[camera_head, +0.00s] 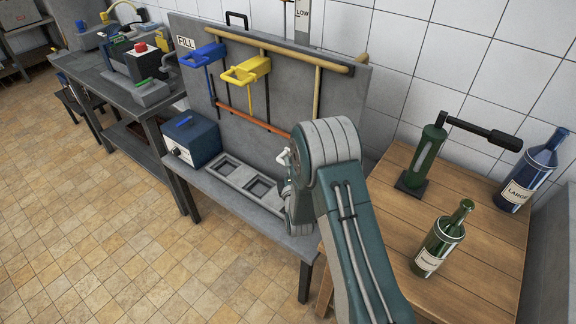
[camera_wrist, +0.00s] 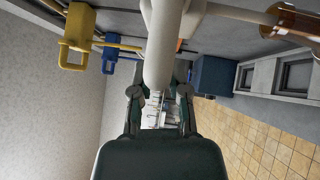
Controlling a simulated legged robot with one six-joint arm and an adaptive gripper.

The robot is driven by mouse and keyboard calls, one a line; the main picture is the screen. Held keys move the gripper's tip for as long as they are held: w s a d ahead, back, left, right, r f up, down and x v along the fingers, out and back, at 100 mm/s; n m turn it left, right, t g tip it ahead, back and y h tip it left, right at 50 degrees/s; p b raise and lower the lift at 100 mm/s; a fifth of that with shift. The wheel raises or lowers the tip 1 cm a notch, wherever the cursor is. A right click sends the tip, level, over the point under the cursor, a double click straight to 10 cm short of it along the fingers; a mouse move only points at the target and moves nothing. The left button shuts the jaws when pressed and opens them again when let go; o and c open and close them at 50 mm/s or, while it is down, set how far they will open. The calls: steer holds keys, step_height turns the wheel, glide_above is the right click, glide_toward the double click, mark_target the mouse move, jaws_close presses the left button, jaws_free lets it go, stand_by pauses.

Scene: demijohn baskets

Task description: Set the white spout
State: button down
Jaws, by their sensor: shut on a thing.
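The white spout (camera_wrist: 158,50) is between the fingers of my gripper (camera_wrist: 160,98) in the wrist view, and a white arm of it reaches to the upper right. In the head view a small piece of the white spout (camera_head: 284,157) shows left of my arm's rounded joint. My gripper (camera_head: 288,192) is mostly hidden there behind my own arm, in front of the grey back panel. A yellow spout-like holder (camera_head: 247,71) and a blue one (camera_head: 203,54) hang on the panel, apart from my gripper. They also show at the upper left in the wrist view.
A blue box (camera_head: 191,138) and a grey tray with square openings (camera_head: 243,180) stand on the grey bench. The wooden table (camera_head: 485,225) at right holds a green bottle (camera_head: 440,240), a blue bottle (camera_head: 530,172) and a dark green lever device (camera_head: 425,155). A brown glossy piece (camera_wrist: 297,20) is near the spout's right end.

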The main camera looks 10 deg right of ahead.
step_height(320, 180, up, 22)
steer(key=shift+r, duration=0.2)
stand_by(0.5)
steer(key=c, duration=0.7)
jaws_free()
steer(key=shift+o, duration=0.5)
steer(key=shift+f, duration=0.1)
steer(key=s+f, duration=0.1)
steer(key=s, duration=1)
steer(key=shift+s+f, duration=0.35)
steer(key=shift+s, duration=0.05)
